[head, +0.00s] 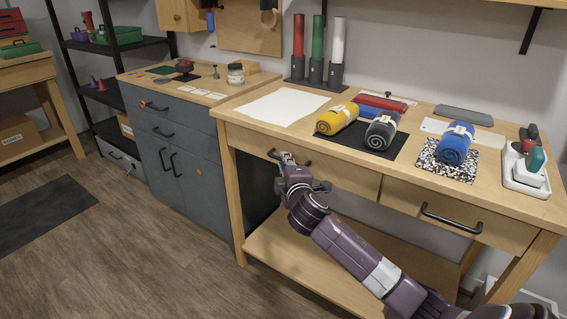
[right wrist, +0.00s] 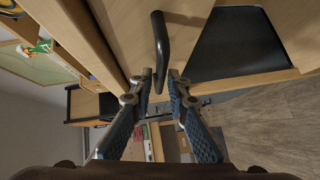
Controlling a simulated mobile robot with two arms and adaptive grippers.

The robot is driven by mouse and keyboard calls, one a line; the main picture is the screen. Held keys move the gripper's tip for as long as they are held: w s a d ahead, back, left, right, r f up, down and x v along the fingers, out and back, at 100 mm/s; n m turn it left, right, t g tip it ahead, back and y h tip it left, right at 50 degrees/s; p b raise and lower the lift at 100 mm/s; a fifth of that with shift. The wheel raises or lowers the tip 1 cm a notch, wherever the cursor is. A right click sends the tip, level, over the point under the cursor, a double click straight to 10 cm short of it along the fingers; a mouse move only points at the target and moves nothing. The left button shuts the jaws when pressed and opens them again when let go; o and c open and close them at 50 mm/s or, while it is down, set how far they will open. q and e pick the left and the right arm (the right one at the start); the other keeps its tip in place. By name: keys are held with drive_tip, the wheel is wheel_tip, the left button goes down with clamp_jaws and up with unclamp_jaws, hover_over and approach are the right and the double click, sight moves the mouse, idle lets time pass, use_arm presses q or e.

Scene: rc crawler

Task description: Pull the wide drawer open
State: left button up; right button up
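The wide drawer (head: 345,181) is the left one under the wooden workbench top, and its front looks flush with the bench. Its black bar handle (head: 271,154) is partly hidden by my right gripper (head: 287,158) in the head view. In the right wrist view the handle (right wrist: 161,45) runs down between the two fingertips of my right gripper (right wrist: 160,75). The fingers stand apart on either side of the bar, with a small gap showing; I see no firm grip. My left gripper is not in view.
A narrower drawer (head: 455,215) with its own handle is at the right. Rolled towels, mats and a paper sheet (head: 283,106) lie on the workbench top (head: 235,103). A grey cabinet (head: 180,150) stands at the left. The floor (head: 130,240) in front is clear.

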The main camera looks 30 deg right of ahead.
drive_tip(key=shift+x, duration=0.9)
drive_tip(key=shift+f, duration=0.1)
clamp_jaws()
